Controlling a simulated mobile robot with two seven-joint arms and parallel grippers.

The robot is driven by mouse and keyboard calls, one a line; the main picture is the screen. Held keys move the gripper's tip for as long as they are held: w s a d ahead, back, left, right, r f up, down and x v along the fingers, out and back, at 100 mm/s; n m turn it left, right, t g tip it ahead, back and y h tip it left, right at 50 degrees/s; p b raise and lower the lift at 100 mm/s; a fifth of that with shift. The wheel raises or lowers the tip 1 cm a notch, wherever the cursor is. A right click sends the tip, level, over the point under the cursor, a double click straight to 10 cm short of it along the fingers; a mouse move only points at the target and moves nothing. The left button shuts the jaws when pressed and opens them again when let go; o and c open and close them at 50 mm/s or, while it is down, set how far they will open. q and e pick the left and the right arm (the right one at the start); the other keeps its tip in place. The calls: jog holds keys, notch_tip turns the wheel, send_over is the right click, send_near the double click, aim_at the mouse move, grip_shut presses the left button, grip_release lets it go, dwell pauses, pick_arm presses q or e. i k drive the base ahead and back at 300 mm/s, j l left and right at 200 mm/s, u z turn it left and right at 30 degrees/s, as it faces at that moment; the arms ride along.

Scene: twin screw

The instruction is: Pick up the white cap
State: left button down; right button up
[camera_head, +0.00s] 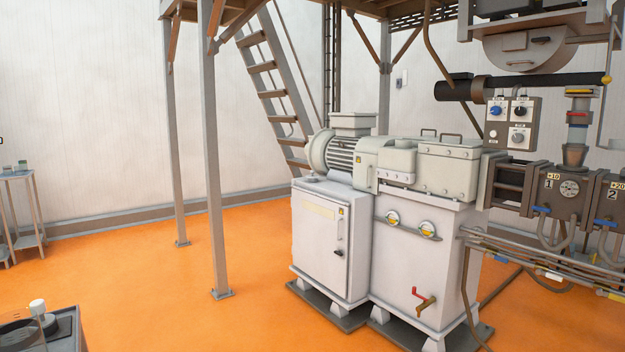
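A small white cap-like piece (38,306) shows at the lower left. It stands at the top of what looks like a clear rounded vessel, too faint to make out well. Behind and around it is a dark, flat-topped unit (66,328), cut off by the picture's lower left edge. I cannot tell whether the white piece rests on the vessel or on the unit. Neither of my grippers is in view.
A white cabinet machine (330,240) with a motor stands at centre right. Pipes (545,262) and numbered barrel blocks (556,195) are at the right. A steel post (214,160) and stairs (270,80) stand behind. The orange floor (140,270) is clear between.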

aim_at(311, 178)
jog(key=i+l, duration=0.3)
jog(key=i+l+z, duration=0.1)
jog(key=i+l, duration=0.15)
jog(key=i, duration=0.2)
jog(key=i+l+z, duration=0.1)
jog(key=i+l, duration=0.15)
jog(key=i, duration=0.15)
jog(key=i+u, duration=0.45)
jog(key=i+l+u, duration=0.1)
jog(key=i+u, duration=0.8)
jog(key=i, duration=0.7)
jog(key=i+j+z, duration=0.1)
jog(key=i+z, duration=0.2)
jog(key=i, duration=0.85)
jog(key=i+z, duration=0.25)
jog(key=i, duration=0.35)
jog(key=i+j+z, duration=0.1)
jog(key=i+z, duration=0.15)
jog(key=i, duration=0.3)
